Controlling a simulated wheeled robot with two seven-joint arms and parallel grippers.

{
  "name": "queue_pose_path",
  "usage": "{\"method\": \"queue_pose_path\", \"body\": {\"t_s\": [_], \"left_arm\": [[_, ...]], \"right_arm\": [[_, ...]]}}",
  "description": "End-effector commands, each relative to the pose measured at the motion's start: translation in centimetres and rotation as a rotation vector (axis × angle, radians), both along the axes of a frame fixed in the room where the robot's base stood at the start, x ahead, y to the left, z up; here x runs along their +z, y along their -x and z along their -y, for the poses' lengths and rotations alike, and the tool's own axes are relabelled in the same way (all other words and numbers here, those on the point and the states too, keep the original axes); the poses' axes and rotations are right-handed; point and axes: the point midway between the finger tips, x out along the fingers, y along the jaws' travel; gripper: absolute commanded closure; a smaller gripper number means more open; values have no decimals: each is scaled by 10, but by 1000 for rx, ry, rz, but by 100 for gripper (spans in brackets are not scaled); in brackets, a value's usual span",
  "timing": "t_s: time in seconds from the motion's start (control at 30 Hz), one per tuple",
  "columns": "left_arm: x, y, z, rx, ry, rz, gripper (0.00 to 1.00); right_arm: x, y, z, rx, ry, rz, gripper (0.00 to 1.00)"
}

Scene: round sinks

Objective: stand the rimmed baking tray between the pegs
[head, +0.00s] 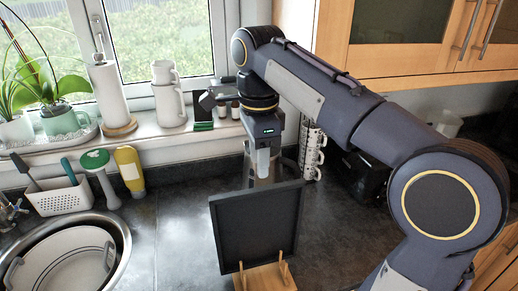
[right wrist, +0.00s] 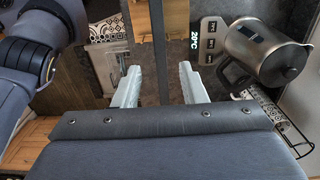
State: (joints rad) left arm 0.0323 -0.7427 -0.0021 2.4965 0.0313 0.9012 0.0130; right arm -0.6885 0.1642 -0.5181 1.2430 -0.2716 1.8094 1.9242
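The rimmed baking tray (head: 256,228) is black and stands nearly upright in the head view, its face toward me. Its lower edge is at the wooden peg rack (head: 268,281), behind the two pegs that show; pegs behind the tray are hidden. My right gripper (head: 262,172) is just behind and above the tray's top edge, pointing down. In the right wrist view its pale fingers (right wrist: 159,72) are spread, one on each side of the tray, seen edge-on as a dark strip (right wrist: 159,38), with gaps on both sides. My left gripper is not in view.
A round sink (head: 120,232) with a white dish is at left, near a white utensil basket (head: 60,196) and a yellow bottle (head: 129,170). A mug stack (head: 312,152) stands behind right. A metal kettle (right wrist: 265,52) shows in the right wrist view. Counter left of the tray is clear.

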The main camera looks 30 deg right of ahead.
Motion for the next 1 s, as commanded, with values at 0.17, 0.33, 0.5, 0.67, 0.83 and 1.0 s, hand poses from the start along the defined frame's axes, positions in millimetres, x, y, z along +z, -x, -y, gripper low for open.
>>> {"method": "queue_pose_path", "body": {"t_s": [0.17,0.33,0.5,0.67,0.83,1.0], "left_arm": [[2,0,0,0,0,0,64],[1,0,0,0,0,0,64],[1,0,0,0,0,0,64],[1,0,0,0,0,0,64],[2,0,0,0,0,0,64],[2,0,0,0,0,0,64]], "right_arm": [[15,0,0,1,-1,1,62],[14,2,2,21,-11,2,62],[-19,25,18,288,-122,62,62],[-68,74,15,744,-210,269,62],[-122,129,-12,1208,-106,520,62],[-165,160,-34,1493,75,629,62]]}}
